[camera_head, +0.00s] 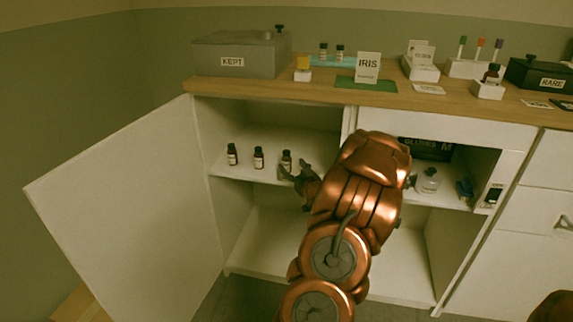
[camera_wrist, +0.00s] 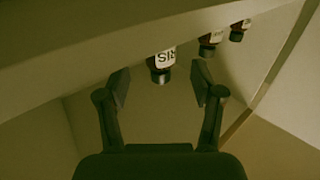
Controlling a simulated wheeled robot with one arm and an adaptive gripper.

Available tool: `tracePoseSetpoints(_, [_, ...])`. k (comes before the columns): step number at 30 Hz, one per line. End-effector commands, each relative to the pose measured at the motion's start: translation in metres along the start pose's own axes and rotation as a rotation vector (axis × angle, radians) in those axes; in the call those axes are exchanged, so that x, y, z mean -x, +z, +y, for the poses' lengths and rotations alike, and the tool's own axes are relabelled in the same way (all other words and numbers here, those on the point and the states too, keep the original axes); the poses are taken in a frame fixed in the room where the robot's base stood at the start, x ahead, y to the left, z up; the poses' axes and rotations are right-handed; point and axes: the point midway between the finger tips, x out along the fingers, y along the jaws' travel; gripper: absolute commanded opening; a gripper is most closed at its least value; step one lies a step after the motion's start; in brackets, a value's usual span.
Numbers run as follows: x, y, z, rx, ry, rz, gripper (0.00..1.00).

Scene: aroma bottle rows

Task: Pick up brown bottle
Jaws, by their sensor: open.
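Three dark brown bottles with black caps and pale labels stand in a row on the cabinet shelf: a left one (camera_head: 232,154), a middle one (camera_head: 258,158) and a right one (camera_head: 286,161). My gripper (camera_head: 303,179) is open and empty beside the right bottle, partly in front of it. In the wrist view my gripper (camera_wrist: 161,84) has its fingers apart. The other two bottles show farther right (camera_wrist: 210,40) (camera_wrist: 239,30). My arm hides part of the shelf.
The open cabinet door (camera_head: 130,205) stands to the left. A clear bottle (camera_head: 429,181) and a dark gloves box (camera_head: 428,149) are in the right compartment. The wooden counter (camera_head: 330,94) above holds a grey KEPT box (camera_head: 242,55), an IRIS card (camera_head: 368,67) and another brown bottle (camera_head: 491,73).

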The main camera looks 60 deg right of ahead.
Motion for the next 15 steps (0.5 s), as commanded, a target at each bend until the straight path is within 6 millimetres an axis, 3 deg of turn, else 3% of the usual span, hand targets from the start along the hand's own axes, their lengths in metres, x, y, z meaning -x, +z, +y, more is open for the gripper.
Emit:
tracePoseSetpoints(9, [-0.036, -0.003, -0.001, 0.001, -0.002, 0.001, 0.67])
tracePoseSetpoints(15, [-0.048, -0.003, -0.001, -0.002, 0.000, -0.002, 0.67])
